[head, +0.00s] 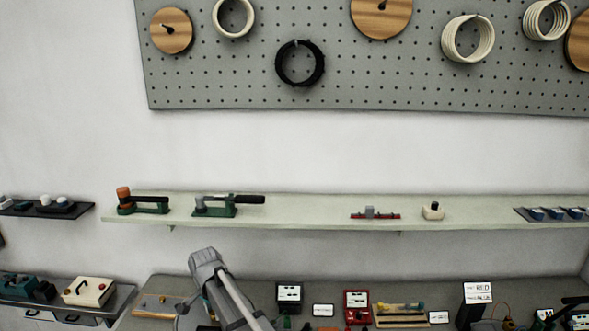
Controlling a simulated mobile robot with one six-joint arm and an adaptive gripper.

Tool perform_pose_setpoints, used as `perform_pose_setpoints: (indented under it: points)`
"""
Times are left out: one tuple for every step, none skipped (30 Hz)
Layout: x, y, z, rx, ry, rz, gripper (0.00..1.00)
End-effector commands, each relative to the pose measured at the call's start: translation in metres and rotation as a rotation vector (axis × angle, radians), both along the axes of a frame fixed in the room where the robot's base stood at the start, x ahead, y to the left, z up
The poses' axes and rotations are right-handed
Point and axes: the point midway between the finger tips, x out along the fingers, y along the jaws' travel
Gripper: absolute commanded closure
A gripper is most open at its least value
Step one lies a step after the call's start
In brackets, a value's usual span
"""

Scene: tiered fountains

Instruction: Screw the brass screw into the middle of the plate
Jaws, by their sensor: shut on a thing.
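In the head view my grey arm rises from the bottom edge, bends at its top and runs down out of the picture. My gripper is not in view, so what it holds cannot be seen. I cannot make out the brass screw for certain. A flat tan board (150,306) lies on the bench left of my arm, with a small dark or brassish spot on it. I cannot tell whether this board is the plate.
A long pale shelf (310,210) with green tools (228,207) runs along the wall above the bench. A cream box (89,291) stands at left. A black device (289,294) and a red device (357,306) stand right of my arm.

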Motion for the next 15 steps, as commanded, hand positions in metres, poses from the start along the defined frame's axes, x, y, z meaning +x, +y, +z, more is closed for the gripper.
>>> perform_pose_setpoints:
  points:
    - [-0.0004, 0.0000, -0.0001, 0.001, 0.001, -0.003, 1.00]
    - [-0.0003, 0.0001, -0.0001, 0.001, 0.001, -0.003, 1.00]
    - [-0.0002, 0.0000, -0.0001, 0.001, 0.001, -0.003, 1.00]
    - [-0.0002, 0.0000, -0.0001, 0.001, 0.001, -0.003, 1.00]
    - [-0.0002, 0.0000, -0.0001, 0.001, 0.001, -0.002, 1.00]
    - [-0.0002, 0.0000, -0.0001, 0.001, 0.001, -0.002, 1.00]
    - [-0.0002, 0.0000, -0.0001, 0.001, 0.001, -0.002, 1.00]
    - [-0.0002, 0.0000, -0.0001, 0.001, 0.001, -0.002, 1.00]
    - [-0.0002, 0.0000, -0.0001, 0.001, 0.001, -0.004, 1.00]
    - [-0.0002, 0.0000, -0.0001, 0.001, 0.001, -0.008, 1.00]
    - [-0.0002, 0.0000, -0.0001, 0.001, 0.001, -0.014, 1.00]
    - [-0.0002, 0.0000, -0.0001, 0.001, 0.001, -0.026, 1.00]
    - [-0.0002, 0.0001, -0.0001, 0.001, 0.001, -0.037, 1.00]
    - [-0.0002, 0.0000, -0.0001, 0.001, 0.001, -0.051, 1.00]
    - [-0.0002, 0.0000, -0.0001, 0.001, 0.001, -0.074, 1.00]
